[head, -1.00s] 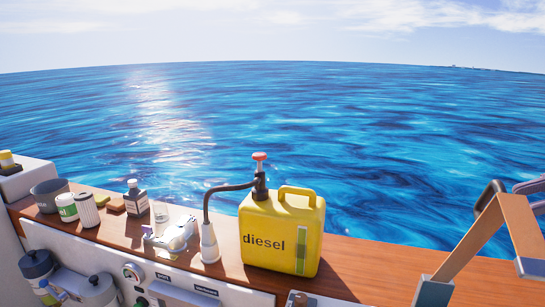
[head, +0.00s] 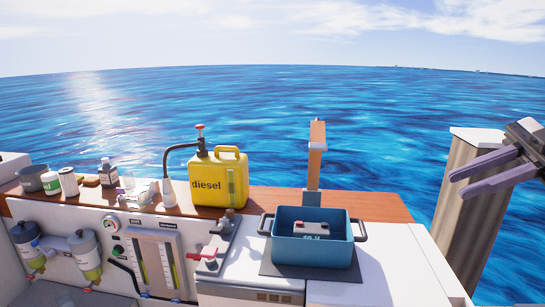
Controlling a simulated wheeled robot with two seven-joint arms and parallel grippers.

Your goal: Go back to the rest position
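My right gripper (head: 458,186) is at the right edge of the head view, held up in the air in front of a wooden post. Its two purple-grey fingers point left with a gap between them, and nothing shows between them. It is apart from the blue bin (head: 313,252), which is to its lower left. My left gripper is outside the view.
The blue bin with dark side handles stands on a dark mat, a grey-and-red block (head: 311,229) inside. A yellow diesel can (head: 217,181) with pump stands on the wooden ledge. An upright with a wooden top (head: 317,135) rises behind the bin. Post (head: 474,205) at right.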

